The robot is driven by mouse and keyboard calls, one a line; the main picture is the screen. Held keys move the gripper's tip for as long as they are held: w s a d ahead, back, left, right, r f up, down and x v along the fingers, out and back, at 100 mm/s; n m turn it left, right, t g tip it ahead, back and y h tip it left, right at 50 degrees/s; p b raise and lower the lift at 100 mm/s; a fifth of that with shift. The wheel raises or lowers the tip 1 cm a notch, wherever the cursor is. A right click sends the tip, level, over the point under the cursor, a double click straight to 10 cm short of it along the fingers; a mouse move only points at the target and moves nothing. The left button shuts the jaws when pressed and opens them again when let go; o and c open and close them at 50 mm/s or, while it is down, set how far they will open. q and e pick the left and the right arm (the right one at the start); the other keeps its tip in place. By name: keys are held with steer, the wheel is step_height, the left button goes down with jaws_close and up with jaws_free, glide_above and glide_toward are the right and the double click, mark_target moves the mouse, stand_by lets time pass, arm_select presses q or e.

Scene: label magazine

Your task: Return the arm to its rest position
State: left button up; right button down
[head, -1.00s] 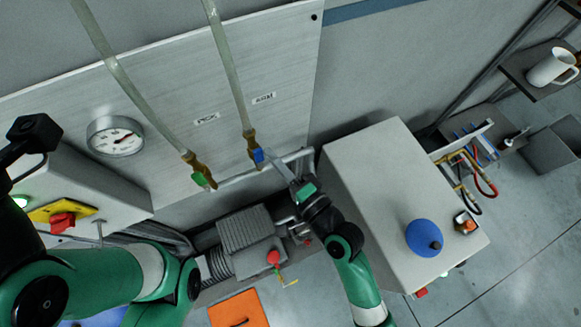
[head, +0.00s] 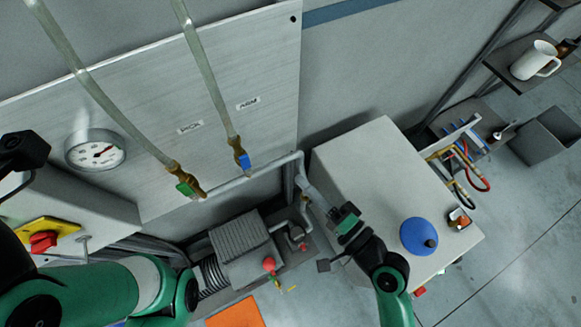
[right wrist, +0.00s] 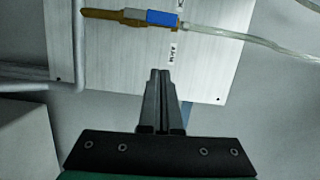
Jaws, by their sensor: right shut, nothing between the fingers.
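My right gripper (head: 311,191) is shut and empty in the head view. Its fingers point up-left, between the pipe's right end and the white cabinet, apart from the valve with the blue handle (head: 243,161). In the right wrist view the closed fingertips (right wrist: 161,73) point toward the wall panel (right wrist: 125,55), below that blue-handled valve (right wrist: 162,17). The blue handle lies along the brass valve body, in line with its hose. A second valve with a green handle (head: 186,188) hangs to the left. My left arm shows at lower left; its gripper cannot be made out.
A white cabinet (head: 355,150) with a blue dome (head: 418,236) stands right of the gripper. A grey pipe (head: 250,180) runs below the valves. A ribbed pump unit (head: 240,245) with a red knob stands below. A gauge (head: 96,150) is on the panel. Floor is open at lower right.

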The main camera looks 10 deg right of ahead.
steer(key=shift+s+d, duration=0.15)
steer(key=shift+s, duration=0.25)
